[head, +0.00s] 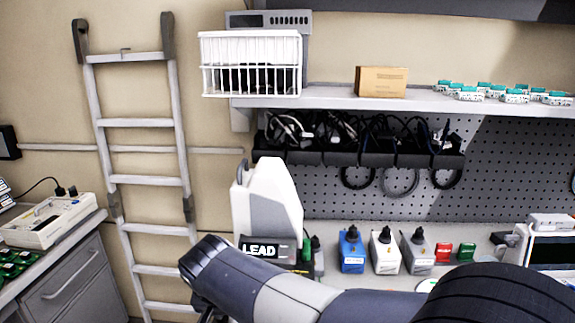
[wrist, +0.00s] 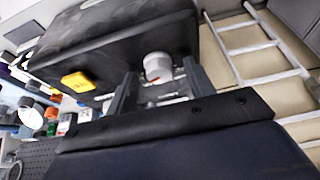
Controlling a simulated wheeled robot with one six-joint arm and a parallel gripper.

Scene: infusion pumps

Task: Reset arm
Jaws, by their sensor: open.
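My arm crosses the bottom of the head view, bent at a dark joint in front of the counter. My gripper is mostly hidden or cut off there. In the wrist view my gripper (wrist: 160,88) shows two grey fingers spread apart, open. No held object can be made out between them. Beyond the fingers is a dark bulky body with a white round cap and a yellow patch; I cannot tell what it is. It fills the upper middle of the wrist view.
A ladder (head: 140,122) leans on the wall at left. A white container (head: 268,203), a LEAD-labelled box (head: 265,250) and blue (head: 352,252), white and grey bottles stand behind my arm. A shelf (head: 345,101) with a white basket (head: 250,64) hangs above cables (head: 355,135).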

